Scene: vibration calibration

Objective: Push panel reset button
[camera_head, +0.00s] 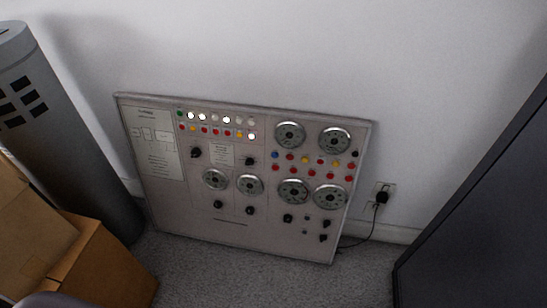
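A grey control panel (228,232) leans against the white wall, its foot on the carpet. Its upper left has rows of small round buttons or lamps: a green one (180,114), several white ones, some lit, and red and orange ones below. Its right half has large round dials (290,135) and a row of blue, red, yellow and black buttons (275,155). More dials and black knobs (196,152) sit lower down. The labels are too small to read, so I cannot tell which button is the reset. Neither gripper shows in the head view.
A grey cylindrical bin (75,150) with square holes and cardboard boxes (100,265) stand on the left. A dark cabinet (480,210) fills the right. A wall outlet (384,189) with a black plug and cord is right of the panel. Carpet (265,275) in front is clear.

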